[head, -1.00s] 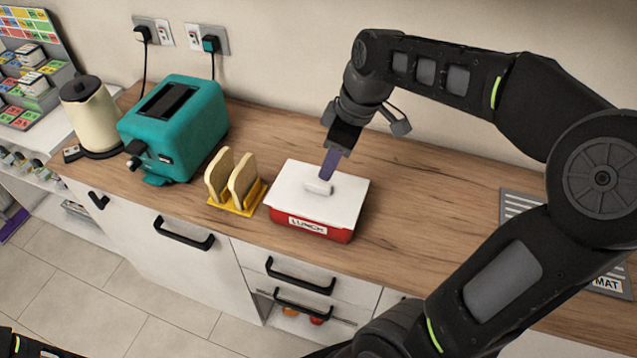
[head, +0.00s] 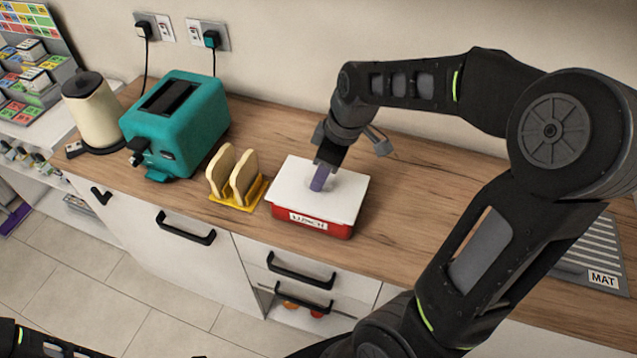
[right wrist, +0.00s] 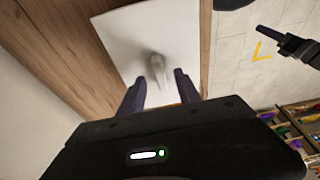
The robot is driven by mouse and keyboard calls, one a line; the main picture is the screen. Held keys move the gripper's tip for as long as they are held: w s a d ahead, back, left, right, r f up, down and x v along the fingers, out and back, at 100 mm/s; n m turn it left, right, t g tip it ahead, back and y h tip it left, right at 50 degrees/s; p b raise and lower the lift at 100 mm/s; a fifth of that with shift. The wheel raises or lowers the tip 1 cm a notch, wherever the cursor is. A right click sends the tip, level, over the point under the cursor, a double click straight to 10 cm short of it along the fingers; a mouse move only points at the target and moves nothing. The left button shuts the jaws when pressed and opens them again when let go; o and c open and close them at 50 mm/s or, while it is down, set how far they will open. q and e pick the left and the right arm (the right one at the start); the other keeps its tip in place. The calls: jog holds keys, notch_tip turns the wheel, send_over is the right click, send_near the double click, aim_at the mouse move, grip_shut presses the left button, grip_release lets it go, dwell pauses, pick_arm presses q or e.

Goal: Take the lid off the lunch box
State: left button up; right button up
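The lunch box (head: 312,227) is red with a "LUNCH" label and stands on the wooden counter. Its white lid (head: 343,199) sits flat on top. In the right wrist view the lid (right wrist: 180,35) shows its small raised handle (right wrist: 156,66). My right gripper (head: 318,186) is low over the lid and hides the handle in the head view. In the right wrist view the right gripper (right wrist: 160,88) is open, with one purple finger on each side of the handle's near end.
A yellow rack (head: 240,198) with two bread slices stands close to the box's left. A teal toaster (head: 178,125) and a cream kettle (head: 92,110) stand further left. A grey mat (head: 590,255) lies at the right. The counter between box and mat is clear.

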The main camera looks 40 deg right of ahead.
jog(key=shift+x, duration=0.95)
grip_shut()
